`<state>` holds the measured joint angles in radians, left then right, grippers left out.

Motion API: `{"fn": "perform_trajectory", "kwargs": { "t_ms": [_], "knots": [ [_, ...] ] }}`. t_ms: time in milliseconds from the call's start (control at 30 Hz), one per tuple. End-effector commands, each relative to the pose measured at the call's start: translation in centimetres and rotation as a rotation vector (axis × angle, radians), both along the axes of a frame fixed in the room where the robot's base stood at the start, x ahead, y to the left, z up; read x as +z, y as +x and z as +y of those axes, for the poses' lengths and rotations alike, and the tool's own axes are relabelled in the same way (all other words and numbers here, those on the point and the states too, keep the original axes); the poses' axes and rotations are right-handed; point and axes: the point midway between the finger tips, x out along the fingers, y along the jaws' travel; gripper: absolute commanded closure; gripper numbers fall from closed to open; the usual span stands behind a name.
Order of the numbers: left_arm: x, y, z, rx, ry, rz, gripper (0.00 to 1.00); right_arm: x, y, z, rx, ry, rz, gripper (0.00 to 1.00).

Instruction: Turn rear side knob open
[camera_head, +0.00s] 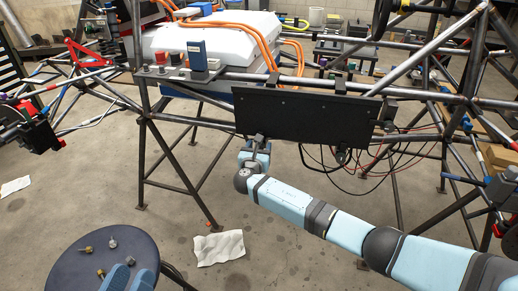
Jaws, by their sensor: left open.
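A black flat panel (300,112) hangs on the tube frame at centre. A small grey round knob-like part (341,157) sits under its lower edge; I cannot tell whether it is the rear side knob, or whether it is open. My right arm comes in from the lower right. Its gripper (257,146) is at the panel's lower left edge, small and partly merged with dark parts there; its jaws and any contact are unclear.
The dark blue stool (80,262) bears several small metal fittings. A white box (205,45) with orange cables (262,40) sits on the frame above. Loose wires hang below the panel's right part. A white paper (219,248) lies on the floor, which is otherwise open at front centre.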

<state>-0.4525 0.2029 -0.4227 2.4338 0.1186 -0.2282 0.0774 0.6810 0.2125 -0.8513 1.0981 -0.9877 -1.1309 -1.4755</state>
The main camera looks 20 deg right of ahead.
Motion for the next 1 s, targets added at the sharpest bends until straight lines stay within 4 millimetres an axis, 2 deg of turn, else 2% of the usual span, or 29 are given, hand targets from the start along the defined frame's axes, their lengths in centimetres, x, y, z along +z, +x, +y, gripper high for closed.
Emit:
{"fn": "perform_trajectory", "kwargs": {
  "t_ms": [33, 200, 267, 667, 1000],
  "knots": [
    [0.0, 0.0, 0.0, 0.000, 0.000, 0.000, 0.57, 0.0, 0.0, 0.0, 0.000, 0.000, 0.000, 0.42],
    [0.0, 0.0, 0.0, 0.000, 0.000, 0.000, 0.57, 0.0, 0.0, 0.0, 0.000, 0.000, 0.000, 0.81],
    [0.0, 0.0, 0.0, 0.000, 0.000, 0.000, 0.57, 0.0, 0.0, 0.0, 0.000, 0.000, 0.000, 0.91],
    [-0.1, 0.0, 0.0, 0.000, 0.001, 0.002, 0.57, -0.1, -0.1, 0.1, 0.001, 0.058, -0.034, 0.91],
    [-1.0, 0.0, -0.1, -0.005, 0.010, 0.024, 0.57, -0.2, -0.1, 0.0, 0.000, 0.282, -0.166, 0.91]
  ]
}}
